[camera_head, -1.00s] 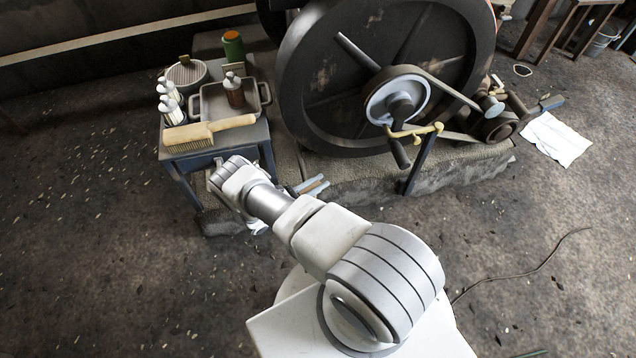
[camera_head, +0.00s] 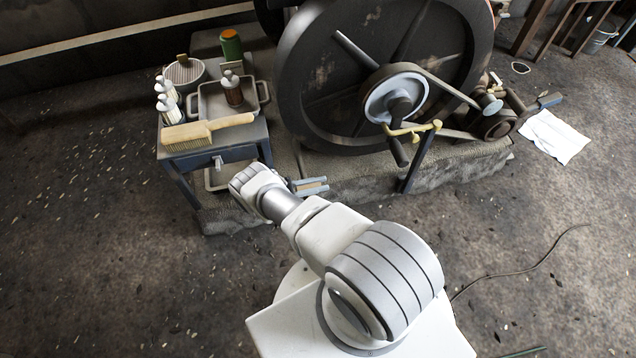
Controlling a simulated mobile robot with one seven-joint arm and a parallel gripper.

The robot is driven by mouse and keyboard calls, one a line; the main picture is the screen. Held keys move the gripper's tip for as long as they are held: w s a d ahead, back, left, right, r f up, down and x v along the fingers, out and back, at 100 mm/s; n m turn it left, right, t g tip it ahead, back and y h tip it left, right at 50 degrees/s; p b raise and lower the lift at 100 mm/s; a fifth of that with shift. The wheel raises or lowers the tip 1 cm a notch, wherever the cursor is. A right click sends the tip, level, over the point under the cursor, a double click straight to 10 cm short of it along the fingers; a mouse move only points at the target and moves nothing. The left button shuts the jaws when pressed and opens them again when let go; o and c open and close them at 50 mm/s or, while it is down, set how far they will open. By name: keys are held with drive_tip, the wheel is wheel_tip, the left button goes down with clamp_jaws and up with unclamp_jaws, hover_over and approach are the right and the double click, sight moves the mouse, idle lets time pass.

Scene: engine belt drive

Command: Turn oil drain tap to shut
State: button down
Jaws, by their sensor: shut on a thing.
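My gripper (camera_head: 310,187) shows only in part, just past my wrist, low against the near left side of the engine's stone base. Its narrow fingers are small in the view, and my wrist and forearm cover the hand behind them. It is shut on what seems to be the oil drain tap. The tap itself is too hidden and small to make out, so its handle angle cannot be told.
The large dark flywheel (camera_head: 310,95) stands on the stone base (camera_head: 455,170). A small table (camera_head: 228,155) at left bears a brush (camera_head: 205,132), bottles and a pan (camera_head: 207,102). A white sheet (camera_head: 554,136) lies at right. The floor in front is mostly clear.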

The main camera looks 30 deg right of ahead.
drive_tip(key=shift+a, duration=0.1)
drive_tip(key=c, duration=0.7)
unclamp_jaws()
drive_tip(key=shift+a, duration=0.1)
